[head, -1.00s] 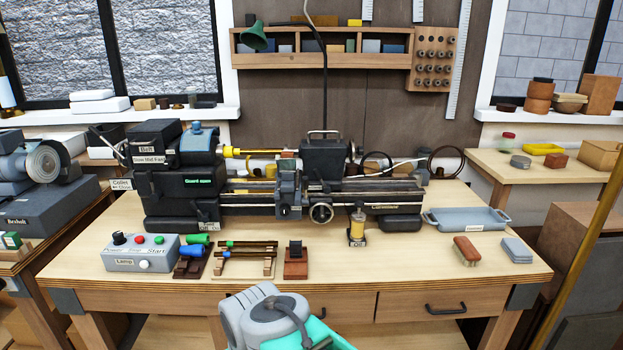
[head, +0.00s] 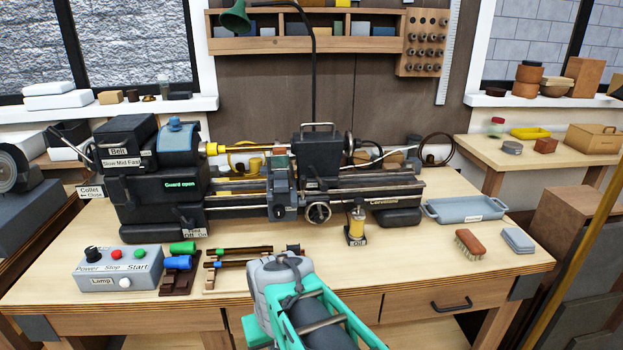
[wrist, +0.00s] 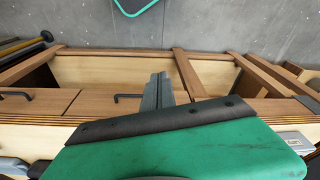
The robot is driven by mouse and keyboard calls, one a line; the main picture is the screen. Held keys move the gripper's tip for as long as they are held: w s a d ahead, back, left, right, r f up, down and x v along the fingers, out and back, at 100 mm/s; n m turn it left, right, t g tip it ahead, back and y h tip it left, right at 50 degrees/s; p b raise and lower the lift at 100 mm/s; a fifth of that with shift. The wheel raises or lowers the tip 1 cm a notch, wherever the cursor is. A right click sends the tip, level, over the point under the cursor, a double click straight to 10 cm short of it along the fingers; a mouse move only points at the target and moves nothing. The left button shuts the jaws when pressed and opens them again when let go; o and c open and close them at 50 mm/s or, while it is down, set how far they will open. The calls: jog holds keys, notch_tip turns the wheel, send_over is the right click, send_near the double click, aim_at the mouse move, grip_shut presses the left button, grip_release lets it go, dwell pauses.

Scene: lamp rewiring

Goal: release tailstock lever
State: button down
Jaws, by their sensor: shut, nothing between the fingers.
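The lathe (head: 240,207) stands on the bench, with its headstock at the left and long bed running right. A dark block with a top handle (head: 320,157) sits on the bed. Behind its right side are a round wheel and a thin pale rod (head: 372,160), perhaps the tailstock lever; I cannot tell its position clearly. My arm rises in front of the bench in the head view, and its fingertips are hidden there. In the wrist view my gripper (wrist: 158,90) is shut and empty, with the bench front behind it, away from the lathe.
A control box (head: 125,268) stands at the bench's front left, beside tool racks (head: 180,280). An oil bottle (head: 357,226), grey tray (head: 466,209) and brush (head: 470,243) stand right of centre. Bare bench (head: 410,258) lies between bottle and brush. Drawers (head: 430,310) are below.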

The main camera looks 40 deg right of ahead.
jog(key=w+d+f+m+t, duration=0.1)
jog(key=d+f, duration=0.1)
jog(key=d, duration=1)
jog(key=w+d+f+m+t, duration=0.1)
jog(key=d, duration=1.1)
jog(key=w+d+r+n+t+h, duration=0.1)
jog(key=w+d+r+n+t, duration=0.6)
jog(key=w+r+n, duration=0.5)
jog(key=w+d+r+n+t, duration=0.1)
jog(key=w+r+n+t, duration=0.2)
jog(key=r+n, duration=0.7)
jog(key=w+n, duration=0.1)
jog(key=n, duration=0.4)
jog(key=shift+t, duration=0.4)
